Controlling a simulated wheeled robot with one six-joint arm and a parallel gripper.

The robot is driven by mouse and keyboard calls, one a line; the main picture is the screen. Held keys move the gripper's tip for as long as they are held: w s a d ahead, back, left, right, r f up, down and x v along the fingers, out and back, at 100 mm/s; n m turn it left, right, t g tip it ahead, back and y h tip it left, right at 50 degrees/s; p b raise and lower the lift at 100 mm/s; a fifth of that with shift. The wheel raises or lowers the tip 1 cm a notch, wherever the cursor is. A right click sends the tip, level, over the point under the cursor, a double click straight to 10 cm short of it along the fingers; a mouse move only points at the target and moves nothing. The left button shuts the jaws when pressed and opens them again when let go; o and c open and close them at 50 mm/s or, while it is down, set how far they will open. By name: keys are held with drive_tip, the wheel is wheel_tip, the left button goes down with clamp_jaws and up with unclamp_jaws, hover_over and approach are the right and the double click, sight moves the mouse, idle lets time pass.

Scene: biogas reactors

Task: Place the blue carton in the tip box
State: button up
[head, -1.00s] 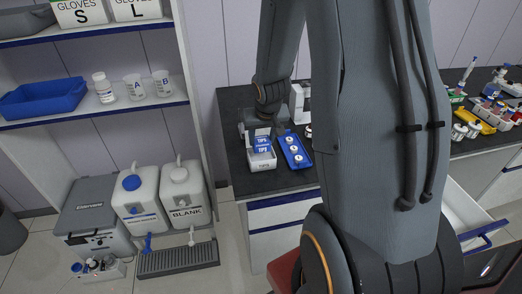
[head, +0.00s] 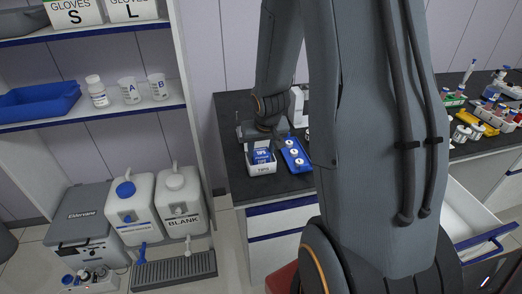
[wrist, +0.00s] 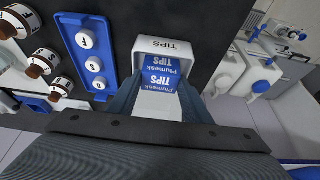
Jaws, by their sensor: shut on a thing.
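The tip box is a white open box marked TIPS. It stands on the dark bench top in the head view (head: 263,169), and its rim shows in the wrist view (wrist: 164,46). A blue and white carton marked Plumesk TIPS (wrist: 160,82) is between the fingers of my gripper (wrist: 160,98), which is shut on it. Another blue label face (wrist: 166,64) shows just beyond it at the box opening; I cannot tell whether it is a separate carton. In the head view the blue carton (head: 262,156) appears at the box opening, below my gripper (head: 268,139). How deep it sits is hidden.
The bench's left edge is near the box. An open drawer (head: 470,215) juts out at the right.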

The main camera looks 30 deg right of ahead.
drive_tip(key=o, duration=1)
drive_tip(key=shift+o, duration=0.2)
drive_tip(key=shift+s+r+p, duration=0.1)
drive_tip(key=shift+r+p, duration=0.35)
drive_tip(key=shift+p, duration=0.05)
drive_tip(key=a+p+v, duration=0.1)
drive_tip(key=p+v, duration=0.7)
drive_tip(key=v, duration=0.4)
drive_tip(key=s+a+r+n+g, duration=0.1)
drive_tip(key=s+a+r, duration=0.2)
drive_tip(key=s+a, duration=0.2)
drive_tip(key=s+a+r+n+y, duration=0.1)
drive_tip(key=s+a+r+n, duration=0.1)
drive_tip(key=s+a, duration=0.3)
drive_tip(key=a+r, duration=0.1)
drive_tip(key=a, duration=0.1)
drive_tip(key=shift+s+a+r+g, duration=0.2)
drive_tip(key=shift+s+a+g, duration=0.1)
drive_tip(key=shift+g, duration=0.1)
wheel_tip(320, 180, down, 13)
drive_tip(key=g+b, duration=0.1)
drive_tip(key=b, duration=1)
drive_tip(key=shift+w+b, duration=0.3)
drive_tip(key=shift+w, duration=0.15)
